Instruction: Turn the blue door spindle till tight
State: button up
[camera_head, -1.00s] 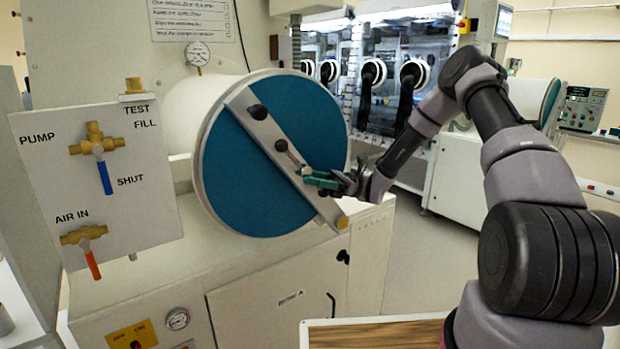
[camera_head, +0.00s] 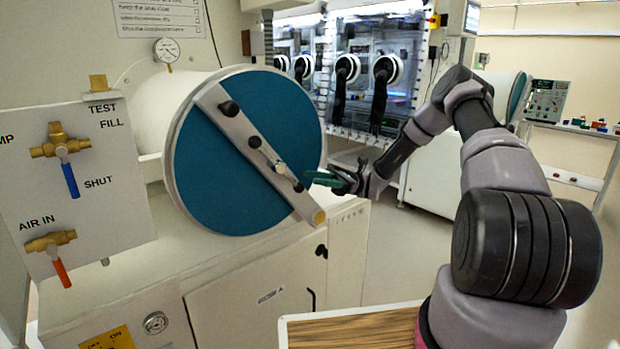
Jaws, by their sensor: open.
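The round blue door (camera_head: 215,165) has a pale rim and a diagonal metal bar (camera_head: 238,130) across it. The spindle (camera_head: 255,142) is a dark hub at the bar's middle. A short crank handle runs from it down to the right and ends in a pale knob (camera_head: 281,169). My gripper (camera_head: 312,178), with green fingers, is just right of this knob, near the door's right edge. It is open and empty, with a visible gap to the knob. The exact gap between the fingers is hard to see from this side.
The bar carries dark knobs near its upper (camera_head: 229,108) and lower (camera_head: 298,187) ends. A valve panel (camera_head: 100,205) with blue and red levers stands at left. A wood-topped surface (camera_head: 350,328) is at the bottom. Open floor lies right of the cabinet.

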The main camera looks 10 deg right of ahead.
aim_at(279, 167)
jog(key=c, duration=0.4)
jog(key=shift+r, duration=0.25)
grip_shut()
jog(key=d+r+m+t+h, duration=0.1)
jog(key=d+r+t+h, duration=0.25)
jog(key=r+h, duration=0.2)
jog(key=d+r+t+h, duration=0.2)
jog(key=r+t+h, duration=0.2)
jog(key=r, duration=0.2)
jog(key=shift+g, duration=0.25)
jog(key=x, duration=1.3)
jog(key=shift+w+f, duration=0.25)
jog(key=shift+w, duration=0.1)
